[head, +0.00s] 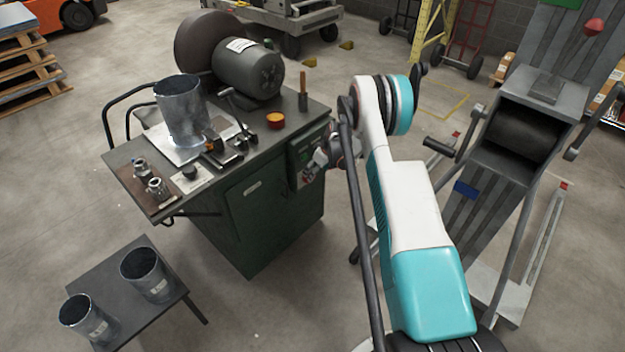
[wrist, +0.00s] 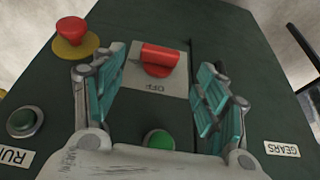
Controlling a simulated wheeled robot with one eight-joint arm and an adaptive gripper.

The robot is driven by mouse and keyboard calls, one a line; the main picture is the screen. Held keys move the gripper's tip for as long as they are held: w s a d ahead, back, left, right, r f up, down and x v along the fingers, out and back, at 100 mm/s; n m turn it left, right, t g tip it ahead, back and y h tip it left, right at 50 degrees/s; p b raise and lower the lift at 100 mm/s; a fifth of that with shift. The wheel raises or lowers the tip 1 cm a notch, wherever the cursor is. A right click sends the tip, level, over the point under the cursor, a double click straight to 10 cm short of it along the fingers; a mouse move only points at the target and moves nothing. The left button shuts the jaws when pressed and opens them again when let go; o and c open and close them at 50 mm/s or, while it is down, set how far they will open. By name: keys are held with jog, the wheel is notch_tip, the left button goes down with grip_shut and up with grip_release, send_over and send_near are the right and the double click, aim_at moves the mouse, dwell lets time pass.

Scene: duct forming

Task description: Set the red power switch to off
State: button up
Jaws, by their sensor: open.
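The red power switch (wrist: 159,59) sits on a light plate marked OFF on the green panel in the wrist view. The plate's lettering appears upside down, below the switch. My gripper (wrist: 160,90) is open, with its teal-padded fingers on either side of the switch and apart from it. Its position along the approach to the panel is hard to judge. In the head view my gripper (head: 322,158) is at the right side of the green machine cabinet (head: 262,215), partly hidden by my arm. The switch cannot be made out there.
A red mushroom button (wrist: 72,31) on a yellow base stands left of the fingers. A green button (wrist: 26,122) lies by the RUN label, and another green button (wrist: 159,140) is below the switch. A side table (head: 122,290) holds two metal cylinders.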

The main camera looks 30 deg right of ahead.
jog(key=b+x, duration=0.1)
jog(key=x, duration=0.4)
jog(key=shift+w+f+b, duration=0.1)
jog(key=shift+f+b, duration=0.2)
jog(key=shift+c, duration=0.3)
jog(key=c, duration=1)
